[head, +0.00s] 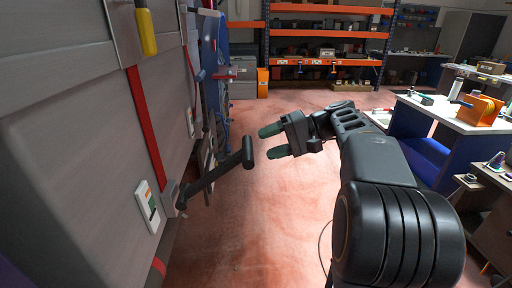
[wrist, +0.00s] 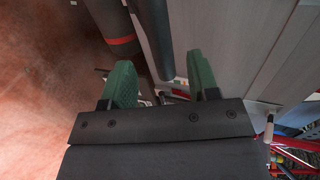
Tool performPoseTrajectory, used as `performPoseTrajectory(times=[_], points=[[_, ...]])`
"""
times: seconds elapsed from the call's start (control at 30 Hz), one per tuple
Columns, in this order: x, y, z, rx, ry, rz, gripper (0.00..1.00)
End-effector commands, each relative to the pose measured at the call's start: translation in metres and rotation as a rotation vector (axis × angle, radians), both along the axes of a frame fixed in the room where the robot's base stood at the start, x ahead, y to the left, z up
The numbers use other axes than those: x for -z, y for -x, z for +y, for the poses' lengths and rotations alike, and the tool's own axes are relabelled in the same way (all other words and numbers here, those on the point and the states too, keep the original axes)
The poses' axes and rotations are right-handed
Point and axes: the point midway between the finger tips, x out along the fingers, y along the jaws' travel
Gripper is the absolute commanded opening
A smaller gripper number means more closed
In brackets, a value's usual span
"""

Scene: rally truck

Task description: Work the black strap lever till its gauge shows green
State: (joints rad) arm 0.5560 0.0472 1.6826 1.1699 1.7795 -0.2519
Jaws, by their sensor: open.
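The black strap lever (head: 212,175) sticks out from the side of the truck, angled up to the right, with a thick round grip (head: 248,153) at its end. Its white gauge plate (head: 147,207) is on the truck side just left of the lever's base. In the wrist view, a dark bar (wrist: 153,35) that looks like the grip lies ahead between the fingers.
A red strap (head: 146,125) runs down the grey truck side (head: 75,120). A yellow-handled lever (head: 146,32) is above. A workbench (head: 455,110) stands at right and orange shelving (head: 325,62) at the back. Red floor between is clear.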

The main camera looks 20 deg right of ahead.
Motion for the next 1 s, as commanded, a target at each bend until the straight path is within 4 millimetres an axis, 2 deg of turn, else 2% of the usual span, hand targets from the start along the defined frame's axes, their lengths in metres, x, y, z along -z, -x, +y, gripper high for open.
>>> performPoseTrajectory(times=[0.03,0.2,0.4,0.6,1.0], points=[[-0.004,0.002,-0.011,0.005,0.001,0.000,0.55],[-0.016,0.010,-0.041,0.004,0.001,0.000,0.55],[-0.025,0.017,-0.067,0.003,0.001,0.001,0.55],[-0.029,0.021,-0.079,0.000,0.001,0.001,0.55],[-0.030,0.022,-0.080,-0.001,0.001,0.002,0.55]])
